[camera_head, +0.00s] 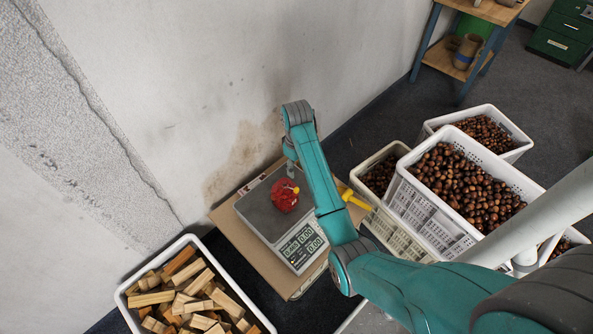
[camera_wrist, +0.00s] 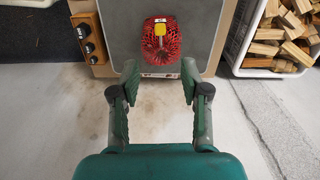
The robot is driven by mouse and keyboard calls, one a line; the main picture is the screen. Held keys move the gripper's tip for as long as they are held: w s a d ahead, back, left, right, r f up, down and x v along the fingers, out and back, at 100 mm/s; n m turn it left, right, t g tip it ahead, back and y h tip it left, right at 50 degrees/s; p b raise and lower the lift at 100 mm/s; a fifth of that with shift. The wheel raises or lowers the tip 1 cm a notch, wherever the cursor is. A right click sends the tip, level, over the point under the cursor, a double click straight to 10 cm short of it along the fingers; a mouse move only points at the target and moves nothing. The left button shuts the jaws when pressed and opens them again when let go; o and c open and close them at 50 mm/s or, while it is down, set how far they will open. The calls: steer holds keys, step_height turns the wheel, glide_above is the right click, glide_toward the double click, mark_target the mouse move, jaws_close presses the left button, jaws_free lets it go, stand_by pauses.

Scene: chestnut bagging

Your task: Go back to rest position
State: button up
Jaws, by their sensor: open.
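A red net bag (camera_head: 285,195) with a yellow tag sits on the grey plate of a digital scale (camera_head: 257,214). The scale rests on a cardboard-coloured box beside the wall. In the wrist view the red bag (camera_wrist: 160,45) is ahead of my gripper (camera_wrist: 160,72), on the grey scale plate (camera_wrist: 113,18). The two fingers are spread, with nothing held between them. In the head view my arm reaches over the scale and its end points down near the bag; the fingertips are hard to make out there.
A white crate of wood blocks (camera_head: 185,242) stands at lower left. White crates of chestnuts (camera_head: 433,213) stand right of the scale, with a yellow object (camera_head: 355,198) between. The stained wall (camera_head: 245,150) is close behind the scale. A workbench (camera_head: 480,10) stands at the back.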

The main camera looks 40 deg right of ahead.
stand_by(0.5)
steer(key=s+a+f+t+h, duration=0.1)
steer(key=s+a+f+t, duration=0.2)
steer(key=s+a+f, duration=0.7)
steer(key=s+a+f+t, duration=0.2)
steer(key=s+a+t, duration=0.2)
steer(key=s+a, duration=0.45)
steer(key=s+a+r+t, duration=0.2)
steer(key=s+r+t, duration=0.2)
steer(key=s+r, duration=0.7)
steer(key=s+a+r+m+t+y, duration=0.1)
steer(key=s+a+r+t, duration=0.2)
steer(key=s+r, duration=0.8)
step_height(320, 180, up, 4)
steer(key=shift+s+r+t, duration=0.15)
steer(key=shift+r+t, duration=0.1)
steer(key=shift+t, duration=0.15)
